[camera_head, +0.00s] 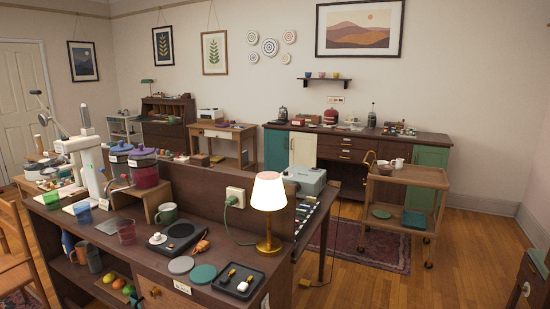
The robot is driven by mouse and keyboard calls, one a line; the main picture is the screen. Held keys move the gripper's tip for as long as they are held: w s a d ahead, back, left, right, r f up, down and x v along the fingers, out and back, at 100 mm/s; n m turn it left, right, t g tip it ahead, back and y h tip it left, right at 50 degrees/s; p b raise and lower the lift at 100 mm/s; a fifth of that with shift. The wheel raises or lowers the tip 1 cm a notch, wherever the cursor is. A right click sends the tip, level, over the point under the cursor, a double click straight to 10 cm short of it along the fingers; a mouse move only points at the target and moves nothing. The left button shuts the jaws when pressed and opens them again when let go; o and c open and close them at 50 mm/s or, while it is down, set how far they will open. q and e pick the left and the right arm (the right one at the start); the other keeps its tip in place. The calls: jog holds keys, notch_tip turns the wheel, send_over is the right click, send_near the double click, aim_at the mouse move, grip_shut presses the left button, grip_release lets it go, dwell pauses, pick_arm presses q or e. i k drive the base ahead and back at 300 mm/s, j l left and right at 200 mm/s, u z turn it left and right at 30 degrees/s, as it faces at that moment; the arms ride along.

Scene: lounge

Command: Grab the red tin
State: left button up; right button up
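No thing that I can clearly make out as a red tin shows in the head view. A small dark red rounded object (331,116) stands on the long back counter; it is too small to tell whether it is a tin. A jar with a purple lid and reddish contents (145,174) stands on a raised wooden stand on the near desk.
A wooden trolley (408,174) stands at right. Wooden floor (360,288) is free at the front right.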

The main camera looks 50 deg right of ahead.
aim_at(298, 123)
jog(key=i+l+z, duration=0.25)
jog(key=l+z, duration=0.25)
jog(key=l, duration=0.25)
jog(key=i+l+z, duration=0.35)
jog(key=l+z, duration=0.15)
jog(key=l, duration=0.2)
jog(key=i+l+z, duration=1)
jog(key=i+z, duration=0.5)
jog(key=i+u, duration=0.1)
jog(key=i, duration=0.95)
jog(key=i+l, duration=0.2)
jog(key=i, duration=0.9)
jog(key=i+l+u, duration=0.1)
jog(key=i+u, duration=0.2)
jog(key=i, duration=0.15)
jog(key=i+l+u, duration=0.15)
jog(key=i+u, duration=0.2)
jog(key=i+l+u, duration=0.3)
jog(key=i, duration=0.2)
